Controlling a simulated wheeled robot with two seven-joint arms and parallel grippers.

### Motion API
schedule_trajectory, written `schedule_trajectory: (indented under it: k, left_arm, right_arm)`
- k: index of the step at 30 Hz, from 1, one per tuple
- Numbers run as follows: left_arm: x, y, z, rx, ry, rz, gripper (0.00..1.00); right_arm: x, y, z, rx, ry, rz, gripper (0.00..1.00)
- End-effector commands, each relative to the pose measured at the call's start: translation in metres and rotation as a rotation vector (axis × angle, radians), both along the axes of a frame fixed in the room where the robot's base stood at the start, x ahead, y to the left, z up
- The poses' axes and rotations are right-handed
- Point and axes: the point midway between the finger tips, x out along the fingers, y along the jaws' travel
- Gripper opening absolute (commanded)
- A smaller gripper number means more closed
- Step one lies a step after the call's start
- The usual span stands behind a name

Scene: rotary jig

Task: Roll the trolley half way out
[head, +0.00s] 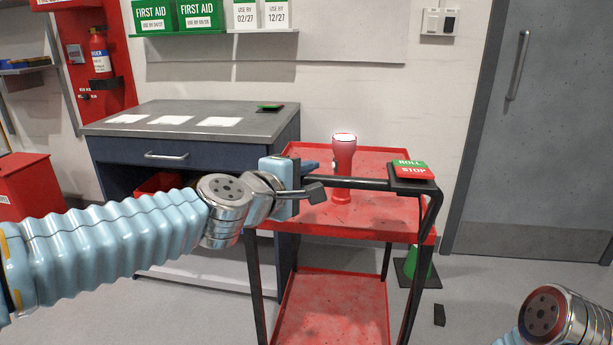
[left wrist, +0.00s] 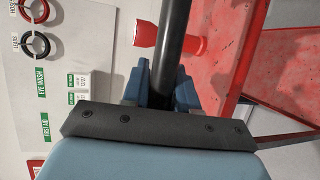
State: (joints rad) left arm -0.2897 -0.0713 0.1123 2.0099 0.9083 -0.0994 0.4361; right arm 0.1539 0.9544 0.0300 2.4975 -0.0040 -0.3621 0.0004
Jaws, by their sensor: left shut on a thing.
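The red two-tier trolley (head: 380,222) stands in front of the wall, with its black push handle (head: 345,182) across the near side. My left gripper (head: 308,188) is shut on the handle bar, left of its middle. In the left wrist view the black bar (left wrist: 173,45) runs between the two blue fingers (left wrist: 160,82). A red torch (head: 343,165) with a lit top stands upright on the trolley's top tray. A green and red ROLL/STOP sign (head: 413,169) sits at the handle's right corner. My right gripper is out of view; only part of that arm shows at lower right.
A dark workbench (head: 190,160) with a drawer stands left of the trolley, close beside it. A grey door (head: 540,130) is at the right. A green cone (head: 418,262) and a small black block (head: 439,315) are on the floor by the trolley's right legs.

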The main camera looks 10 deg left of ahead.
Motion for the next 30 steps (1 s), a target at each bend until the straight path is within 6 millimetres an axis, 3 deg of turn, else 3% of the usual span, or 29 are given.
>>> schedule_trajectory:
  k: [14, 15, 18, 30]
  left_arm:
    - [-0.0003, -0.0004, -0.0015, 0.001, 0.003, -0.001, 0.00]
    - [-0.0003, -0.0004, -0.0015, 0.001, 0.003, -0.001, 0.31]
    - [-0.0002, -0.0004, -0.0012, 0.000, 0.002, -0.001, 0.46]
    - [-0.0071, 0.0033, 0.0029, 0.000, -0.001, 0.000, 0.48]
  right_arm:
    - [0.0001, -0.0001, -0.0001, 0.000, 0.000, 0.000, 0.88]
    - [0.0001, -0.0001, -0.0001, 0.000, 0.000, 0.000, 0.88]
    - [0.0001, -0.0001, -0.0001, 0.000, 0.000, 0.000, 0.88]
    - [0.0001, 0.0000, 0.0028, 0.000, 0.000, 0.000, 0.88]
